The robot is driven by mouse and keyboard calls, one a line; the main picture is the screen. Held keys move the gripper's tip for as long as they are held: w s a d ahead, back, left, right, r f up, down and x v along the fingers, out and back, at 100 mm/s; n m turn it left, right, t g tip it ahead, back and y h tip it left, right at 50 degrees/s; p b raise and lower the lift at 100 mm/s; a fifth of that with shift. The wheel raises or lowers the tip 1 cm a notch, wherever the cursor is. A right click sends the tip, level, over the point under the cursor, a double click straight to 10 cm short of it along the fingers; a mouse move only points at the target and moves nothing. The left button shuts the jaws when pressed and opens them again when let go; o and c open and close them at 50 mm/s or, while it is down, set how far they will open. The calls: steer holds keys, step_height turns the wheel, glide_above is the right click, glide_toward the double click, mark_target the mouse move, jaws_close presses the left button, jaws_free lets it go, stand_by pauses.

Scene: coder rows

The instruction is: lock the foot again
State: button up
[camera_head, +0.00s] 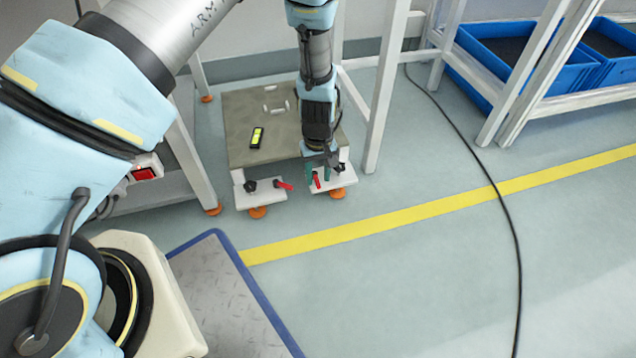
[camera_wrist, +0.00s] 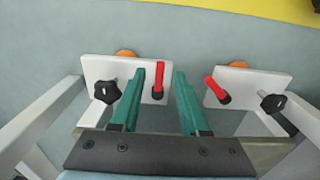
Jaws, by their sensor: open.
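A low platform (camera_head: 240,143) stands on the floor with two white foot brackets on its near side. The right bracket (camera_head: 342,180) has a red lever (camera_head: 316,180). In the wrist view this bracket (camera_wrist: 98,68) is on the left, and its red lever (camera_wrist: 159,84) points away, nearly upright in the picture. My gripper (camera_head: 319,171) is over this bracket, open, with its green fingers (camera_wrist: 158,78) on either side of the lever; contact is not visible. The left bracket (camera_head: 262,197) has a slanted red lever (camera_head: 284,185), also in the wrist view (camera_wrist: 211,84).
Black knobs (camera_wrist: 107,90) (camera_wrist: 273,103) sit on the outer sides of the brackets, with orange feet (camera_head: 257,212) below. White frame posts (camera_head: 383,95) rise close by. A black cable (camera_head: 505,215) crosses the floor.

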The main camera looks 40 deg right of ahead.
steer(key=shift+f, duration=0.75)
steer(key=shift+c, duration=0.2)
jaws_close()
